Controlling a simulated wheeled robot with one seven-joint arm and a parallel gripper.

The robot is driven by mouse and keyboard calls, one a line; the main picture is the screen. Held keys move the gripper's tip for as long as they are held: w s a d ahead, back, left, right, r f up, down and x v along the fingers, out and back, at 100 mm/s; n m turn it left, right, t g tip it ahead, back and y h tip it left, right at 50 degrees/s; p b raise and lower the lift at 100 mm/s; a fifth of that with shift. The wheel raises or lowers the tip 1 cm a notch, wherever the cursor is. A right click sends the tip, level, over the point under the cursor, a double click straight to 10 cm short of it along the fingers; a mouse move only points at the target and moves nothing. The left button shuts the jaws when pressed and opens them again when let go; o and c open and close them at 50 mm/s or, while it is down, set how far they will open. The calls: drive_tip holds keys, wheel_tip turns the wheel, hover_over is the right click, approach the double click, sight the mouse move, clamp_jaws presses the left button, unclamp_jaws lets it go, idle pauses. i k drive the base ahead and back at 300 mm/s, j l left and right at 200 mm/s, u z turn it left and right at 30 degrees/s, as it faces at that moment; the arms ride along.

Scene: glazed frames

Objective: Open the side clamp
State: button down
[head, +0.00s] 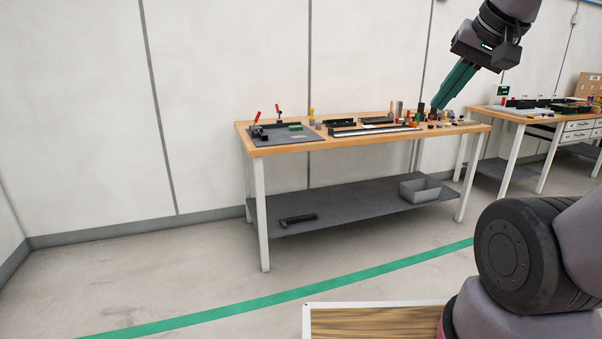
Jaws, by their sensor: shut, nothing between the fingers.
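Two clamps with red handles stand on a dark grey plate (300,139) at the left end of the wooden workbench (350,140). One red-handled clamp (257,118) is at the plate's left side, its handle tilted up. The other red-handled clamp (278,112) is at the back, its handle nearly upright. They are too small to tell which is the side clamp or how their jaws sit. A green block (295,127) lies on the plate. My gripper (438,104), with long teal fingers, is shut and empty at upper right, pointing down-left, far from the clamps.
Black trays, a long rail (372,131) and several small parts crowd the bench's middle and right. The lower shelf holds a grey bin (420,189) and a black bracket (298,219). A second bench (530,115) stands at right.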

sight(258, 115)
drive_tip(key=i, duration=0.9)
drive_tip(key=i+l, duration=0.1)
drive_tip(key=i, duration=0.85)
drive_tip(key=i+l+u, duration=0.15)
drive_tip(key=i+u, duration=0.25)
drive_tip(key=i, duration=0.15)
drive_tip(key=i+l+u, duration=0.25)
drive_tip(key=i+u, duration=0.2)
drive_tip(key=i+l+u, duration=0.4)
drive_tip(key=i+l, duration=0.1)
